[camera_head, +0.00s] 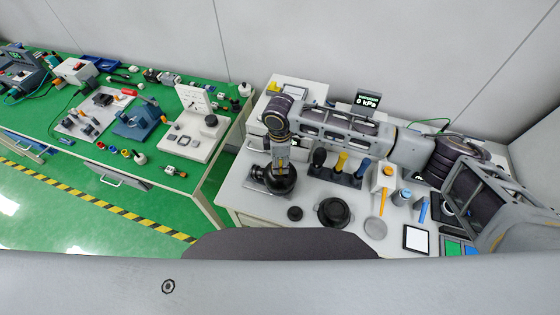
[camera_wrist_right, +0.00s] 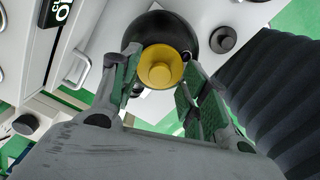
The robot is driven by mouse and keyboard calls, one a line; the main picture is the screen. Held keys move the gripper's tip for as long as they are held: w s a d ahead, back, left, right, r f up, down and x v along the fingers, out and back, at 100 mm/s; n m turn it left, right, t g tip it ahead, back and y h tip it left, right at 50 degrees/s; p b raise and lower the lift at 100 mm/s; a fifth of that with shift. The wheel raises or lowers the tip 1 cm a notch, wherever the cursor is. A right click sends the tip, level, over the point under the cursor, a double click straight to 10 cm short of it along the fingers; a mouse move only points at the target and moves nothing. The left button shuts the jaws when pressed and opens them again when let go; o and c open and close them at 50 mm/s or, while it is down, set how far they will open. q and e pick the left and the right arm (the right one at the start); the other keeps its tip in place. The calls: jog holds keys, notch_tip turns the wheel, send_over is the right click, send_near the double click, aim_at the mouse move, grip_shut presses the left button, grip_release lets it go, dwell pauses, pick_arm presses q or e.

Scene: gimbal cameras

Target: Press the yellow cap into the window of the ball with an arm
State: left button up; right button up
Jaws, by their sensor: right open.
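The black ball (camera_head: 284,184) sits on a grey stand (camera_head: 256,188) at the left of the white table. In the right wrist view the ball (camera_wrist_right: 172,24) lies just beyond my fingertips. The yellow cap (camera_wrist_right: 160,72) shows against the ball, its round knob facing the camera. I cannot tell how deep it sits in the window. My right gripper (camera_head: 281,164) points down above the ball. In the wrist view its fingers (camera_wrist_right: 161,66) are open, one on either side of the cap. My left gripper is not in view.
A rack (camera_head: 335,178) with several coloured-handled tools stands right of the ball. A black round dish (camera_head: 334,212), a small black disc (camera_head: 295,213) and a white-faced tablet (camera_head: 416,239) lie nearby. A pressure display (camera_head: 368,101) stands behind. A green workbench (camera_head: 60,150) is at left.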

notch_tip(320, 180, up, 12)
jog(key=shift+f, duration=0.25)
dwell(0.4)
jog(key=shift+f, duration=0.1)
dwell(0.9)
